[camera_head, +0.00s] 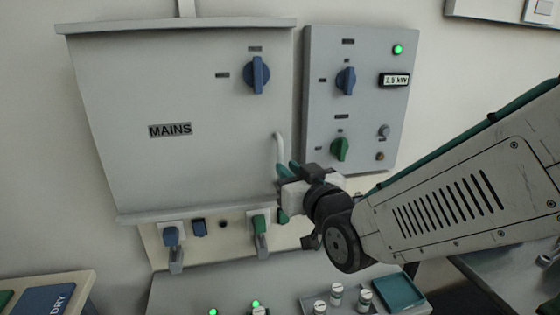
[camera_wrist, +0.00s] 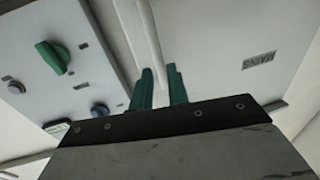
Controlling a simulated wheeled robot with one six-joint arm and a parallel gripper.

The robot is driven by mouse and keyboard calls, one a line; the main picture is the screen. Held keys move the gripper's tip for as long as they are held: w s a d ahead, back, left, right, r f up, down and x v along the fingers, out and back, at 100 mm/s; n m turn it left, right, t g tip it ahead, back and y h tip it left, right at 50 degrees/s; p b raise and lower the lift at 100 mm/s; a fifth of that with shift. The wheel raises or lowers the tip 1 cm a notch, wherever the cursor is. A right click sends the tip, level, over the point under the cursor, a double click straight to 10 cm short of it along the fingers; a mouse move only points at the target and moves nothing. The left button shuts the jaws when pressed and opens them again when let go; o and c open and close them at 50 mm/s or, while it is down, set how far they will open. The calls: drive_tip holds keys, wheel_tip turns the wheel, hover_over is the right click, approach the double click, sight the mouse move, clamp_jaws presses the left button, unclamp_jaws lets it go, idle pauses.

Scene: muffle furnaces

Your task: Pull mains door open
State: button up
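The mains door (camera_head: 160,165) is a large grey panel with a MAINS label; it looks closed in the head view. Its pale upright handle (camera_head: 279,148) is near the right edge. My gripper (camera_head: 287,170) is at the handle's lower part, its green fingers partly hidden by its own body. In the wrist view, the handle (camera_wrist: 142,30) runs down between the two green fingertips (camera_wrist: 162,76), which are close together and appear to hold it. The door's label (camera_wrist: 259,60) shows upside down there. Contact on both sides of the handle is hard to see.
A control box (camera_head: 360,60) with knobs and a green light stands close right of the door. Below the door are blue and green switches (camera_head: 260,228). Small jars (camera_head: 336,291) and a teal tray (camera_head: 399,293) sit below right.

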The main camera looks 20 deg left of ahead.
drive_tip(key=x, duration=0.5)
clamp_jaws()
